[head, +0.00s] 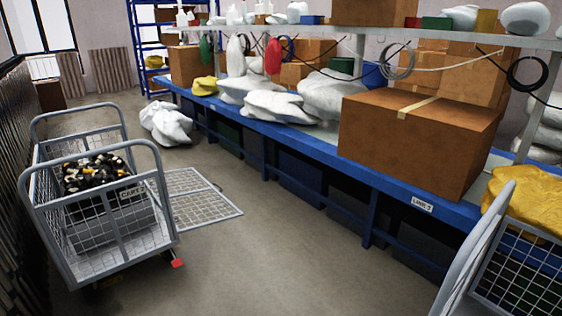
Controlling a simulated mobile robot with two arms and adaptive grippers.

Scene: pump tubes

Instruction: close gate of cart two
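A grey wire-mesh cart (105,225) stands at the left and holds a heap of dark and orange-yellow pieces. A small label on it reads "CART", and its number is too small to read surely. A mesh gate panel (203,198) extends from the cart's right side, low and nearly flat near the floor, so this side looks open. A small red tip (177,263) sticks out at the cart's lower right corner. Neither of my grippers is in view.
A long blue workbench (320,150) runs along the right with cardboard boxes and white bags. Another mesh cart (470,262) is partly visible at the lower right. A white sack (166,122) lies on the floor. The floor between cart and bench is clear.

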